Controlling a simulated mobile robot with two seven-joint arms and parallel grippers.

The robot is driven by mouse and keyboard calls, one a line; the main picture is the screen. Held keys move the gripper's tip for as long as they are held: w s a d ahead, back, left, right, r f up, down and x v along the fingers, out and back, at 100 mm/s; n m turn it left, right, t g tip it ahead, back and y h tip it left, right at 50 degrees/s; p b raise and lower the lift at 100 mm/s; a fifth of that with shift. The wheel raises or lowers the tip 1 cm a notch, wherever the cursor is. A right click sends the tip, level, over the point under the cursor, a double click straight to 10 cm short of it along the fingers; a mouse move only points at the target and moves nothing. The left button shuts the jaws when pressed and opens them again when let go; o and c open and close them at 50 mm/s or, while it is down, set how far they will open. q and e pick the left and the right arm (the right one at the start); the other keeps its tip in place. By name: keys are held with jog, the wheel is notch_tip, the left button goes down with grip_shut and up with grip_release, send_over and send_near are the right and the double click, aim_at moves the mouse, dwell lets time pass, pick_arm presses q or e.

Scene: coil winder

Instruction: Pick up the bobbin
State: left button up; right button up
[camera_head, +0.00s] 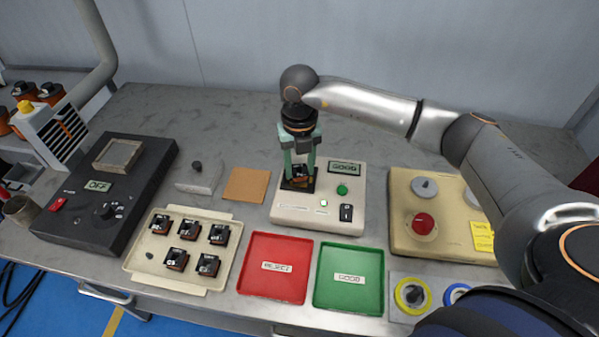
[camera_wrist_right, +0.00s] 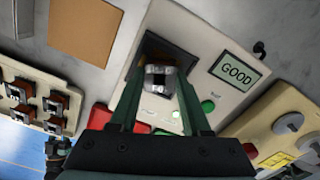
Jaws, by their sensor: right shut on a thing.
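My right gripper (camera_head: 301,170) reaches down over the cream tester box (camera_head: 320,210), whose display reads GOOD. It is shut on a small dark-and-copper bobbin (camera_head: 299,175) at the tester's black square nest. In the right wrist view the bobbin (camera_wrist_right: 159,78) sits between the two green fingers (camera_wrist_right: 160,100), over the nest. I cannot tell whether the bobbin still touches the nest. Several similar bobbins stand in the cream tray (camera_head: 165,282) at the left. My left gripper is not in view.
A red REJECT tray (camera_head: 255,284) and a green GOOD tray (camera_head: 335,300) lie empty in front of the tester. A dark box (camera_head: 75,220) reading OFF stands at the left. A beige box with a red button (camera_head: 424,223) stands at the right. A cork pad (camera_head: 246,185) lies left of the tester.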

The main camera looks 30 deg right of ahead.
grip_shut()
jog(key=shift+r, duration=0.1)
jog(key=shift+w+r, duration=0.1)
jog(key=shift+r, duration=0.45)
jog(key=s+a+r+b, duration=0.1)
jog(key=s+a+r, duration=0.4)
jog(key=s+r, duration=0.6)
jog(key=shift+s+r, duration=0.4)
jog(key=shift+s, duration=0.75)
